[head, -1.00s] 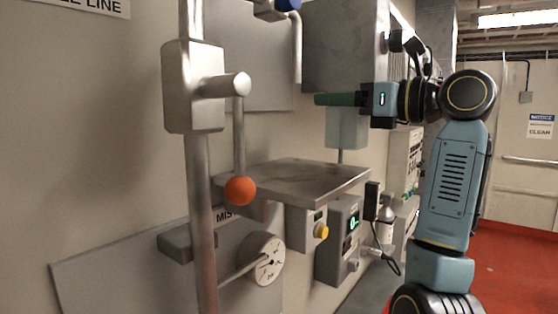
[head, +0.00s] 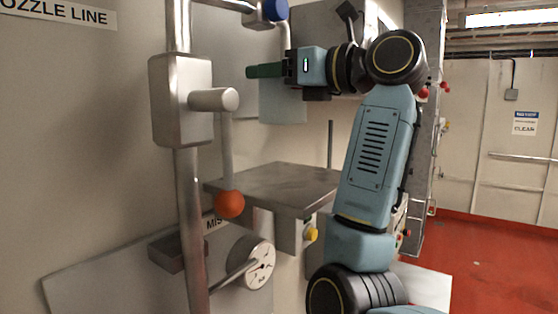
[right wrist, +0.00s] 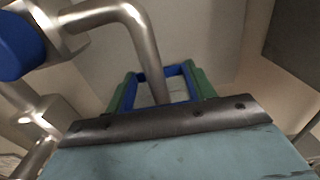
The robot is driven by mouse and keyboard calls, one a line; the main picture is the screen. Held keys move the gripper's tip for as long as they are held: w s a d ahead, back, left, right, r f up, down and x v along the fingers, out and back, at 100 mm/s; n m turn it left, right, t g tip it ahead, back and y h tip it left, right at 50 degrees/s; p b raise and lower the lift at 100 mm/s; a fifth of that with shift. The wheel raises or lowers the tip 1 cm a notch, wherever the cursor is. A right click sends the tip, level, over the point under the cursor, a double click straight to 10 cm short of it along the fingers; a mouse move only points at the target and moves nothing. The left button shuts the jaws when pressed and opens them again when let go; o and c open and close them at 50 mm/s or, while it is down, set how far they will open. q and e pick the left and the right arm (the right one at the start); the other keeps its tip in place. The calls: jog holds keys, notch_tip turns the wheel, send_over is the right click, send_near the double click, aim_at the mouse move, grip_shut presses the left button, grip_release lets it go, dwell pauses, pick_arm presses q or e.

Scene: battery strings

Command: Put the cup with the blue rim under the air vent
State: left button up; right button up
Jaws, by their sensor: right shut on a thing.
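My right gripper (head: 265,71) is shut, its green fingers pointing left, on a pale grey-green, box-shaped cup (head: 281,102) that hangs upright below them. In the right wrist view the square blue rim of the cup (right wrist: 187,82) shows between the green fingers. A bent metal pipe (head: 285,36) with a blue knob (head: 274,9) comes down just above the gripper. In the right wrist view the pipe (right wrist: 146,48) overlaps the rim; I cannot tell their distance. No label marks the air vent. My left gripper is not in view.
A metal shelf (head: 285,184) lies below the cup, with bare top. A vertical pipe with a valve block (head: 180,100) and a lever with an orange ball (head: 230,204) stands left. A gauge (head: 258,263) and a yellow button (head: 311,235) sit lower.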

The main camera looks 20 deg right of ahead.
notch_tip(320, 180, down, 9)
jog(key=shift+f+p, duration=0.1)
jog(key=shift+p, duration=0.4)
jog(key=shift+f, duration=0.1)
jog(key=o, duration=1)
jog(key=shift+s+d, duration=0.2)
jog(key=b+v, duration=0.2)
jog(key=v, duration=0.9)
jog(key=shift+s+d+b, duration=0.2)
jog(key=shift+b, duration=0.15)
